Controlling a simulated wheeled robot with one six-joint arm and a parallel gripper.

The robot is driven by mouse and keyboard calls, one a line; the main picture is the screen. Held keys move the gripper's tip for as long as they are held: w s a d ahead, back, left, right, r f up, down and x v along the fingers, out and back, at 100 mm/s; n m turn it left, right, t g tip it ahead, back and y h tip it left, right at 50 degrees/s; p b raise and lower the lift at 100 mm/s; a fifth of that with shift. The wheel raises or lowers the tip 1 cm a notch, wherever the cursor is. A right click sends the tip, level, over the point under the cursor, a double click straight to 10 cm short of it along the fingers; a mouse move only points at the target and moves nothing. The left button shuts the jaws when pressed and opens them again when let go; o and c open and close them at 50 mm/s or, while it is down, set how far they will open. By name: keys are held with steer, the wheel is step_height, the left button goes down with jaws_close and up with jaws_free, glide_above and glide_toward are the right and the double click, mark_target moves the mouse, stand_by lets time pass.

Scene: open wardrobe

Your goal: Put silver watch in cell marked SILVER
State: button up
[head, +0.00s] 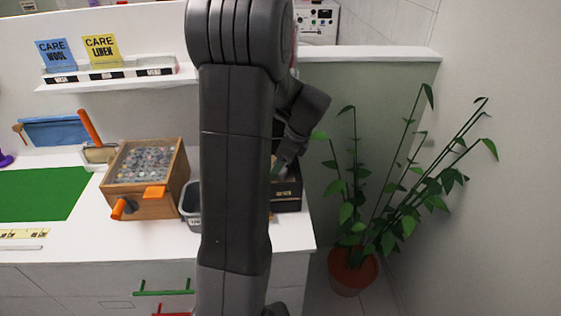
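My arm stands across the middle of the head view and hides much of the counter behind it. My gripper (278,168) points down at the right end of the counter, over a dark box (288,197). The arm partly covers the gripper, and I cannot make out whether its fingers are open or shut. A small pale mark shows on the box's front, too small to read. I cannot see a silver watch or a cell marked SILVER; the inside of the box is mostly hidden.
A wooden box (154,206) with a clear top and orange handles stands left of my arm, beside a grey bin (191,205). A green mat (45,194) lies at left. A shelf (110,82) holds care cards. A potted plant (352,270) stands right of the counter.

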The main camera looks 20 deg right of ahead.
steer(key=v, duration=1.2)
